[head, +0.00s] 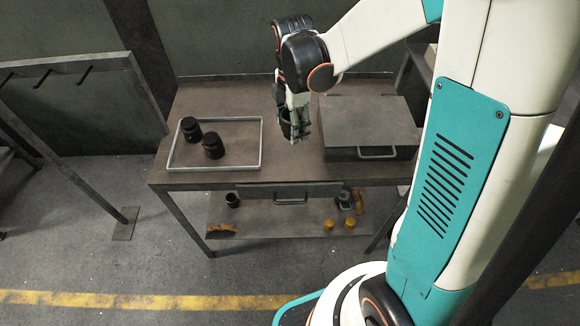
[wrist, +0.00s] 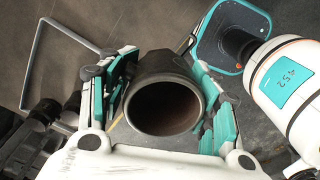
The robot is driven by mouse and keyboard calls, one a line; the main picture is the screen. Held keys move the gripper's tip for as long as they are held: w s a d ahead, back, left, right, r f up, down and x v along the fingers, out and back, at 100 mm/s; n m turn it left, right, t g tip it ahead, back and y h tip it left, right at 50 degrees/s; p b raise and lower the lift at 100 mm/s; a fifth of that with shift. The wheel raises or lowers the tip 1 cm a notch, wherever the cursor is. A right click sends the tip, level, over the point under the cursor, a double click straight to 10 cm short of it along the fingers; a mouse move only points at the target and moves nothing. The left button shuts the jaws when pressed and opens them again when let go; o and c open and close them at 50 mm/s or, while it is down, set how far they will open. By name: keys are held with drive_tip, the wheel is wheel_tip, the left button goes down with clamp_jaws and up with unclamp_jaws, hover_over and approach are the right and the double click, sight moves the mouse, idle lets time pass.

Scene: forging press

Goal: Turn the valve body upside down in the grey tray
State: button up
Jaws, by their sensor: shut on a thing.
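My gripper (head: 295,128) points down above the table, right of the grey tray (head: 261,143) and left of a grey box. It is shut on a dark hollow cylinder, which looks like the valve body (wrist: 160,66). In the wrist view the round open bore faces the camera, with a teal-and-grey finger on each side. In the head view the fingers hide much of it. Two dark stepped parts (head: 191,130) (head: 213,146) stand upright in the left half of the tray. The tray rim (wrist: 40,48) and dark parts (wrist: 42,112) also show at left in the wrist view.
The grey lidded box (head: 368,125) with a front handle stands on the table's right side. The tray's right half is empty. A drawer (head: 290,193) is under the tabletop. A lower shelf (head: 270,225) holds small dark and yellow items. A rack (head: 75,70) stands left.

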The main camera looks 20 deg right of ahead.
sight(292, 168)
wheel_tip(292, 168, down, 16)
drive_tip(key=b, duration=0.5)
drive_tip(key=shift+f, duration=0.25)
drive_tip(key=shift+f, duration=0.2)
drive_tip(key=o, duration=1.4)
drive_tip(key=shift+r, duration=0.15)
